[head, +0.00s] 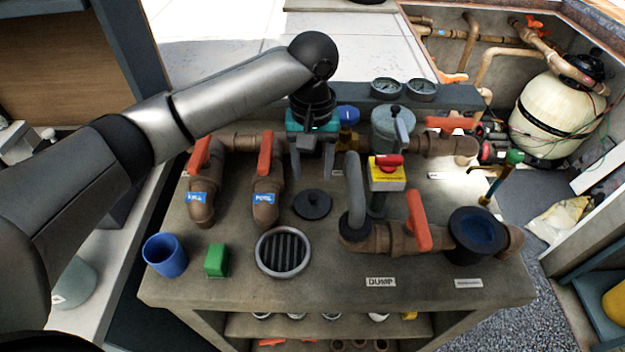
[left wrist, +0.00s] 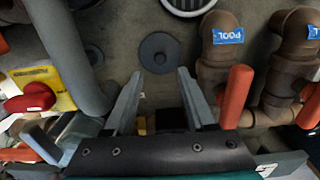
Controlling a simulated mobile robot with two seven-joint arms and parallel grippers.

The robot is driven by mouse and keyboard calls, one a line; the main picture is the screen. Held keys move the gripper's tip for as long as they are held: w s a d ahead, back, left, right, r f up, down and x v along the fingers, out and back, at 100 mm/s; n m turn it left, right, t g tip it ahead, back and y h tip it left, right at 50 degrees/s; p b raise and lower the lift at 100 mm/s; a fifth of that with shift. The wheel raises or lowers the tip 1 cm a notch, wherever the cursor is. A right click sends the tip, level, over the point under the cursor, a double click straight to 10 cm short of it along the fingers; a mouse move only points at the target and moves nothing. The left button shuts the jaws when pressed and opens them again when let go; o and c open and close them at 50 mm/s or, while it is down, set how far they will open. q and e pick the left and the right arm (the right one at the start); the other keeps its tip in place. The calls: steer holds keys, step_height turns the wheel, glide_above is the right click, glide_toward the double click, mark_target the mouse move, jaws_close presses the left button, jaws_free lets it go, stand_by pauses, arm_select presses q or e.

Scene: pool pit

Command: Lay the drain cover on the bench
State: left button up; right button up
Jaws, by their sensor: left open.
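A round slotted grate (head: 283,252) in a pale ring, which looks like the drain cover, is on the front middle of the grey bench (head: 330,290). Its edge shows at the top of the left wrist view (left wrist: 188,5). A dark round disc with a small knob (head: 312,205) lies flat on the bench behind it. My left gripper (head: 311,176) points down above the bench behind the disc, open and empty. In the left wrist view its fingers (left wrist: 160,76) are apart, with the disc (left wrist: 160,52) beyond their tips. My right gripper is not in view.
A blue cup (head: 165,255) and a green block (head: 216,261) stand left of the grate. Brown pipes with orange handles (head: 265,155) stand behind; a grey bent pipe (head: 354,185) and red-yellow switch (head: 387,172) stand right. The front strip of the bench is clear.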

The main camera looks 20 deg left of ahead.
arm_select(q)
step_height(320, 180, up, 5)
steer(key=shift+r+p, duration=0.1)
steer(key=shift+p, duration=0.25)
stand_by(1.1)
